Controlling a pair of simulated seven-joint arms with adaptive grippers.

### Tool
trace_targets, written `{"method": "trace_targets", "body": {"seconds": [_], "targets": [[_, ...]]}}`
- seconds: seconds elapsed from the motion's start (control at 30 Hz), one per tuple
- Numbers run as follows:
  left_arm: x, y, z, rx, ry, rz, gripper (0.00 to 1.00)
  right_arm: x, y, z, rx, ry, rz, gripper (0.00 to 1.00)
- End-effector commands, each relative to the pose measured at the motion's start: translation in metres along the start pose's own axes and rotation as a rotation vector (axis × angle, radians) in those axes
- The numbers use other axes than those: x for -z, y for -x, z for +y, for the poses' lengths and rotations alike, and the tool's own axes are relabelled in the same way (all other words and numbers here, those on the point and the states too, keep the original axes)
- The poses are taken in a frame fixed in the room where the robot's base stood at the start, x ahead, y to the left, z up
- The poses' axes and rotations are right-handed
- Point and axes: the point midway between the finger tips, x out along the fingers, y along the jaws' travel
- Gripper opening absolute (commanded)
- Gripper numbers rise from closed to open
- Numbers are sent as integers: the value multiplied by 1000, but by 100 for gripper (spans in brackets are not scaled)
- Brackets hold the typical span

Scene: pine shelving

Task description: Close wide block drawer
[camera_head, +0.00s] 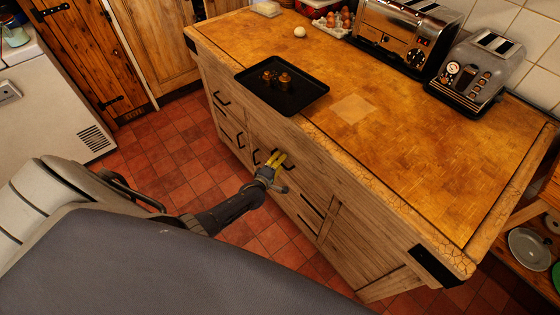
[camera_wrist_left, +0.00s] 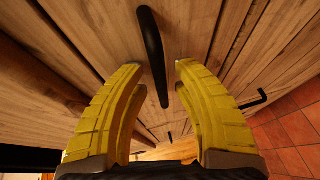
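The wooden block (camera_head: 345,205) is a long pine unit with a worn butcher-block top and drawers and doors with black handles on its front. My left gripper (camera_head: 279,160) has yellow fingers and is at the block's front, below the black tray. In the left wrist view the left gripper (camera_wrist_left: 159,72) is open. A black bar handle (camera_wrist_left: 151,45) runs between its fingertips, with a gap visible on both sides. Whether a finger touches the wood cannot be told. The fingers hide part of the front, and how far any drawer stands out is unclear. My right gripper is not in view.
A black tray (camera_head: 282,85) with small brown items lies on the top, overhanging near the front edge. Two toasters (camera_head: 400,35) and eggs stand at the back. Red tiled floor (camera_head: 175,150) is free before the block. A white appliance (camera_head: 45,100) stands at left.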

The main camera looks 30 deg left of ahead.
Motion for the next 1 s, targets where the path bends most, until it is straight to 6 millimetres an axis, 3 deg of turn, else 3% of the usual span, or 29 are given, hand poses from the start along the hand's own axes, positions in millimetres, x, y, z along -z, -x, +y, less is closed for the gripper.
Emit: {"method": "trace_targets", "body": {"seconds": [0.47,1.0], "targets": [[0,11,-2,1,1,0,32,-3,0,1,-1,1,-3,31],[0,88,-1,2,0,-1,32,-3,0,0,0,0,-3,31]]}}
